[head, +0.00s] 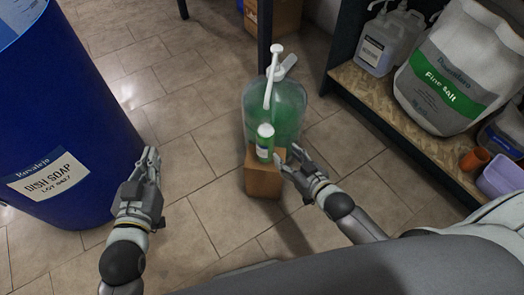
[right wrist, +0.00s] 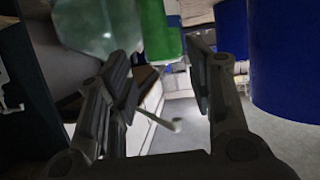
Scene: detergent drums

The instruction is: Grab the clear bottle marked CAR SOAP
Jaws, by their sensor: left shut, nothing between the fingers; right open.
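A small green bottle with a pale cap (head: 265,142) stands upright on a brown cardboard box (head: 262,181). Its label is too small to read, and I see no CAR SOAP marking on anything. My right gripper (head: 290,160) is open and empty, just to the right of this bottle. In the right wrist view the bottle's green and white side (right wrist: 160,32) shows ahead, beyond the open fingers (right wrist: 166,80). My left gripper (head: 150,158) is shut and empty, beside the blue drum, well left of the bottle.
A large translucent green container with a white pump (head: 287,108) stands directly behind the bottle. A blue DISH SOAP drum (head: 70,110) is at left. A shelf (head: 400,115) at right bears a Fine Salt bag (head: 450,75) and a clear jug (head: 385,42). Tiled floor lies free between drum and box.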

